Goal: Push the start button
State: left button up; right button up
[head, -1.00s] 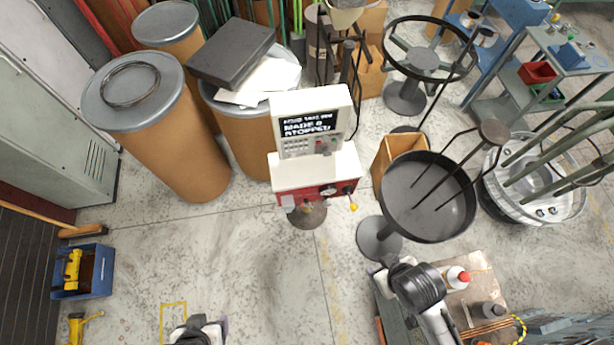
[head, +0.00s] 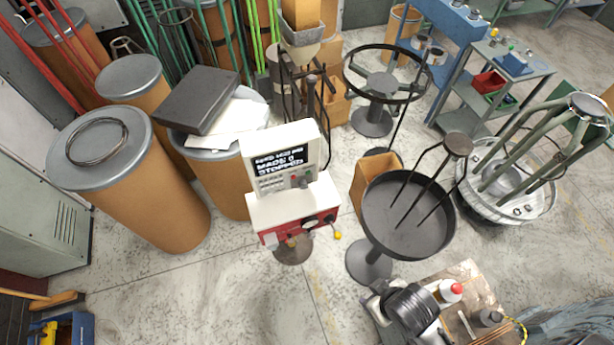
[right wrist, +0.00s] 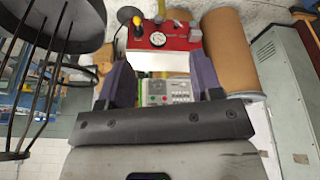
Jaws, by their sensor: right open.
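The coiler's control console (head: 285,165) is a white box with a lit screen that reads as stopped. Small buttons and a keypad sit below the screen, and a red front panel (head: 300,230) with a knob and a yellow-tipped lever is lower down. In the right wrist view the white button panel (right wrist: 168,90) shows between my fingers, with the red panel (right wrist: 165,36) above it. My right gripper (right wrist: 162,82) is open and empty, apart from the console. In the head view it is near the bottom (head: 374,300). My left gripper is out of view.
A round dark pan (head: 405,215) on a stand is right of the console. A bench (head: 465,285) with bottles stands beside my right arm. Large brown drums (head: 150,195) stand at the left. The floor in front of the console is clear.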

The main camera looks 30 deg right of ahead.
dwell(0.4)
grip_shut()
dwell(0.4)
dwell(1.1)
